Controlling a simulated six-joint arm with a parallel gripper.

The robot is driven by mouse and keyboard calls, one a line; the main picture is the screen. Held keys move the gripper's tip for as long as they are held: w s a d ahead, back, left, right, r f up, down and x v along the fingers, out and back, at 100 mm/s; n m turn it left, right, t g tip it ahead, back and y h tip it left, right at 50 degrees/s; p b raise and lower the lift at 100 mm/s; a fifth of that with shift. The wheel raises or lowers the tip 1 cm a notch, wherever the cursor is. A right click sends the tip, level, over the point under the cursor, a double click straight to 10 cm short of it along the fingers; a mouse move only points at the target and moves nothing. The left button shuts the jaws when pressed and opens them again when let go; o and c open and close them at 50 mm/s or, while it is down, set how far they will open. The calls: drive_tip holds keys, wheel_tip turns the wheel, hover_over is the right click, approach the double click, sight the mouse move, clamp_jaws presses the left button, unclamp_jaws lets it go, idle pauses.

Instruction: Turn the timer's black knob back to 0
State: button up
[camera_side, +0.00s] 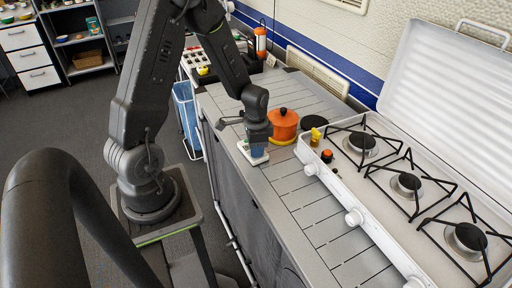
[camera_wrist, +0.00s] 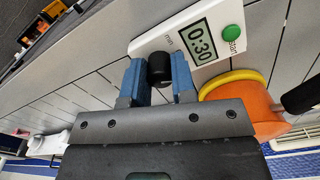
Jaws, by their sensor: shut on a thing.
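The timer (camera_wrist: 158,42) is a white box lying on the slatted counter. In the side view my gripper (camera_side: 256,143) points down at the timer (camera_side: 256,157), near the counter's left edge. The knob is hidden there. No marking on the knob is readable.
An orange pot (camera_side: 283,126) with a black lid knob and a yellow base stands close behind the timer. A white stove (camera_side: 352,215) with black grates and an open lid fills the right. A small yellow thing (camera_side: 315,137) stands near its corner. The front counter (camera_side: 325,232) is clear.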

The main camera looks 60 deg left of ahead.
drive_tip(key=shift+n, duration=2)
drive_tip(key=o, duration=0.9)
wheel_tip(320, 180, up, 14)
drive_tip(key=shift+f, duration=0.1)
drive_tip(key=s+d+r+t, duration=0.2)
drive_tip(key=s+d+r, duration=0.1)
drive_tip(key=d, duration=0.2)
drive_tip(key=s+d+r+t, duration=0.1)
drive_tip(key=s+d+r, duration=0.3)
drive_tip(key=d, duration=0.1)
drive_tip(key=s+d+r+t, duration=0.2)
drive_tip(key=s+d+r, duration=0.1)
drive_tip(key=d+r, duration=0.1)
drive_tip(key=shift+s+d+r+m+t, duration=0.1)
drive_tip(key=shift+s+d+m+t, duration=0.2)
drive_tip(key=shift+s+d+m, duration=0.1)
